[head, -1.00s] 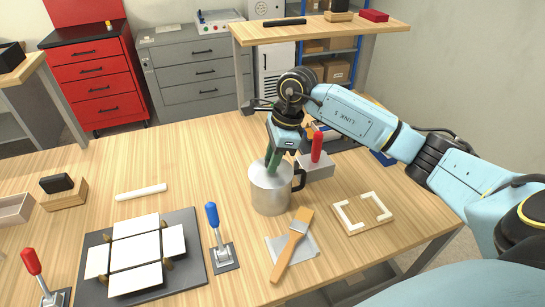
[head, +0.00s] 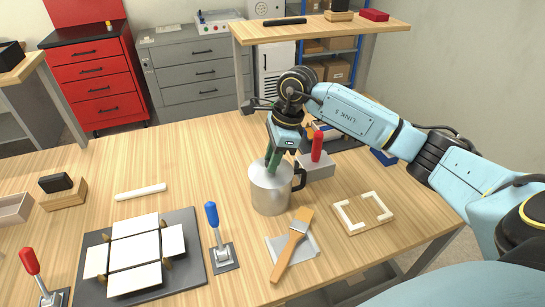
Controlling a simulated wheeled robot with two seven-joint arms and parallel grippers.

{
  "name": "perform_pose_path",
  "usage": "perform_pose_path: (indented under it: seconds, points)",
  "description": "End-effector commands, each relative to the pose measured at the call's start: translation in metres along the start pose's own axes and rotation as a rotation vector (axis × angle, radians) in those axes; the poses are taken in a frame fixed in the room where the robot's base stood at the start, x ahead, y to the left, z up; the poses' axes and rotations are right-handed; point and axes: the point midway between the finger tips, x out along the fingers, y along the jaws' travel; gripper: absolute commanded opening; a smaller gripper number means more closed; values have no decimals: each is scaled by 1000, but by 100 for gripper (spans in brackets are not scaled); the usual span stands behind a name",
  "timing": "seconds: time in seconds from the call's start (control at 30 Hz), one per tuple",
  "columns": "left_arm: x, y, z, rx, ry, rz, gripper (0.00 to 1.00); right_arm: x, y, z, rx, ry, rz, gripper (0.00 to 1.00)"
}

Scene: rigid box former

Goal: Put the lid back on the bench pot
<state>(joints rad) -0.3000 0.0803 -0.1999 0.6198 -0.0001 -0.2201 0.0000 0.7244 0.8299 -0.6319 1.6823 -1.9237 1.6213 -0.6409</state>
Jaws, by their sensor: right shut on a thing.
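The bench pot (head: 270,192) is a grey metal pot with a dark handle on its right side, standing upright on the wooden bench. The lid (head: 258,172) shows as a pale grey disc at the pot's top; whether it is fully seated on the rim I cannot tell. My right gripper (head: 273,160) points down over the pot, its green fingers shut at the middle of the lid. The fingers hide the part they hold. My left gripper is not in view.
A brush (head: 292,245) lies on a grey sheet in front of the pot. A red-handled tool on a grey block (head: 316,168) stands close behind right. A blue-handled toggle clamp (head: 218,235) and a dark plate with white panels (head: 135,255) are left. A wooden frame (head: 362,212) lies right.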

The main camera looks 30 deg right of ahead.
Motion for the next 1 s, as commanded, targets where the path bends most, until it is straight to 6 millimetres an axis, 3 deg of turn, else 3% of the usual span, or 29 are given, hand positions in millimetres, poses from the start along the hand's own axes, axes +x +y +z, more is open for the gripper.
perform_pose_path:
  seconds: [0.13,0.17,0.33,0.53,0.7,1.0]
  points:
    - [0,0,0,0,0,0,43,0,0,0,0,0,0,2]
    - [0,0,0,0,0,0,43,0,0,0,0,0,0,28]
    - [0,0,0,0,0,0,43,0,0,0,0,0,0,50]
    - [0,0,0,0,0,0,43,0,0,0,0,0,1,51]
    - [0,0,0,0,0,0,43,0,0,0,0,1,1,72]
    - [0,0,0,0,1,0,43,0,0,0,0,0,1,72]
